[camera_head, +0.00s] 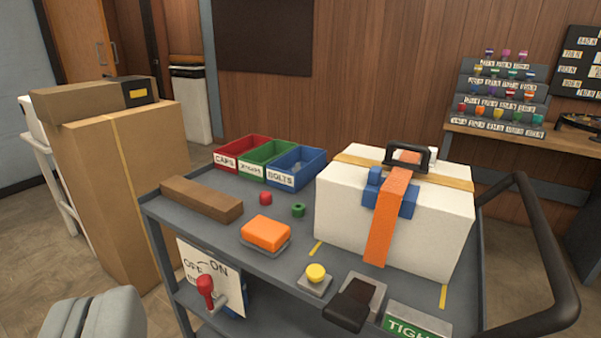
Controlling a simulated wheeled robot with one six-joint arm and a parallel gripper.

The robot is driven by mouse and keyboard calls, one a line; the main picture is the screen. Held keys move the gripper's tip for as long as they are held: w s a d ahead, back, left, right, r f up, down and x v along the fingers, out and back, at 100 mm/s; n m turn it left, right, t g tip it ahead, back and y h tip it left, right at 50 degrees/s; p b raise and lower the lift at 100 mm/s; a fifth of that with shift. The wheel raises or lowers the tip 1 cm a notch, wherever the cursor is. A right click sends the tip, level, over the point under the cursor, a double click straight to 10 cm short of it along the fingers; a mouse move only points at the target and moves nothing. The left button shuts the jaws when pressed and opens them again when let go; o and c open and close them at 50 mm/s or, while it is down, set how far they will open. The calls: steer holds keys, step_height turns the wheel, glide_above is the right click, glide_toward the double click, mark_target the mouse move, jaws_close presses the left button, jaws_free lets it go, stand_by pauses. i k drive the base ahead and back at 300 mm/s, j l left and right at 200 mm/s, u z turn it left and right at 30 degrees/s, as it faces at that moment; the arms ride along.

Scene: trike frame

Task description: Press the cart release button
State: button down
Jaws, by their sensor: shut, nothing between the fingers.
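A round yellow button (316,273) stands on a small grey base near the front edge of the cart top. A larger orange block-shaped button (265,232) sits on a grey base behind it to the left. Neither carries a readable label saying cart release. The grey cart (222,251) bears both. My gripper (88,308) shows as light grey parts at the bottom left, shut and empty, apart from the cart and left of both buttons. Much of it is cut off by the picture edge.
A white case (340,215) with an orange strap fills the cart's right. A black lever (352,304) and a red-handled switch (206,288) are at the front. Bins (290,182), a brown bar (202,198) and a black rail (550,250) flank the top. Cardboard boxes (120,190) stand left.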

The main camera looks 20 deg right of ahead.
mark_target(314, 272)
steer(key=k+z, duration=0.3)
steer(key=z, duration=0.15)
steer(key=k+z, duration=0.4)
steer(key=k+l+z, duration=0.1)
steer(key=z, duration=0.35)
steer(key=k, duration=0.1)
